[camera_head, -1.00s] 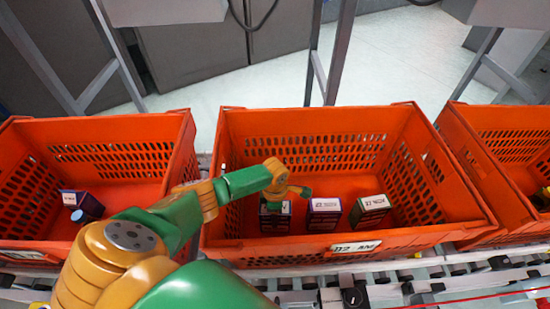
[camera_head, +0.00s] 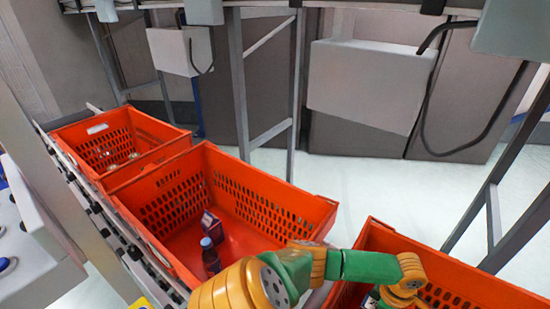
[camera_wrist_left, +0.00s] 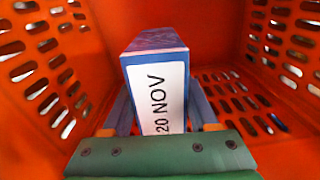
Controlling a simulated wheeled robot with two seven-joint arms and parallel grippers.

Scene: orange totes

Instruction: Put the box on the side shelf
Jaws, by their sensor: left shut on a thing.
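A box (camera_wrist_left: 158,95) with a blue top edge and a white label reading "20 NOV" stands upright between the two fingers of my left gripper (camera_wrist_left: 160,112) in the left wrist view. The fingers are shut on its two sides. Orange tote walls (camera_wrist_left: 45,75) surround it, so it is inside a tote. In the head view my left gripper (camera_head: 402,292) is at the lower right, over the tote (camera_head: 455,285) cut off by the bottom edge. The box is mostly hidden there. I see no side shelf that I can make out. My right gripper is not in view.
A middle orange tote (camera_head: 265,190) holds a dark bottle (camera_head: 210,256) and a small box (camera_head: 212,225). Another tote (camera_head: 85,128) stands further left. The totes sit along a roller conveyor (camera_head: 100,215). Grey posts (camera_head: 240,85) stand behind; pale floor (camera_head: 345,190) is open.

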